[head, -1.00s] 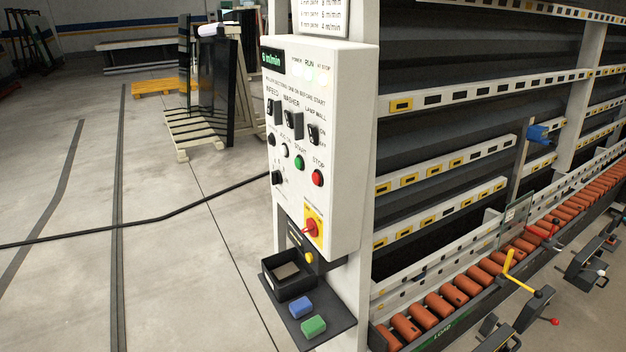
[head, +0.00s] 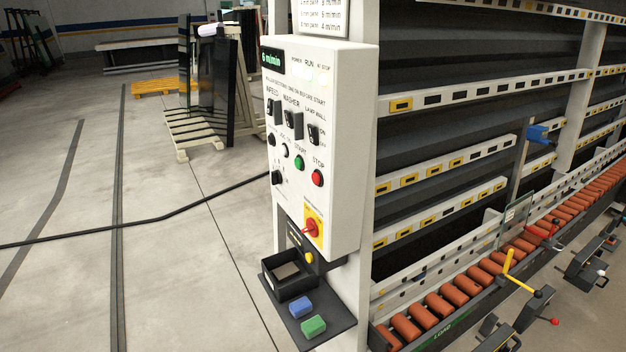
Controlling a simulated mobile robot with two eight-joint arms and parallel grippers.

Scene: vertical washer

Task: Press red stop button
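The red stop button (head: 317,178) sits on the right side of the white control panel (head: 345,150), under the label STOP. The green start button (head: 299,163) is just to its left and a little higher. A red rotary switch on a yellow plate (head: 314,227) is lower on the panel. The display (head: 272,61) at the top reads 6 m/min, and lights glow near the RUN label. Neither of my grippers shows in the head view. Nothing covers the stop button.
A shelf under the panel holds a black box (head: 288,276), a blue block (head: 300,307) and a green block (head: 313,326). The washer's roller conveyor (head: 455,290) runs to the right. A black cable (head: 150,219) crosses at left. The floor (head: 165,270) left of the panel is largely clear.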

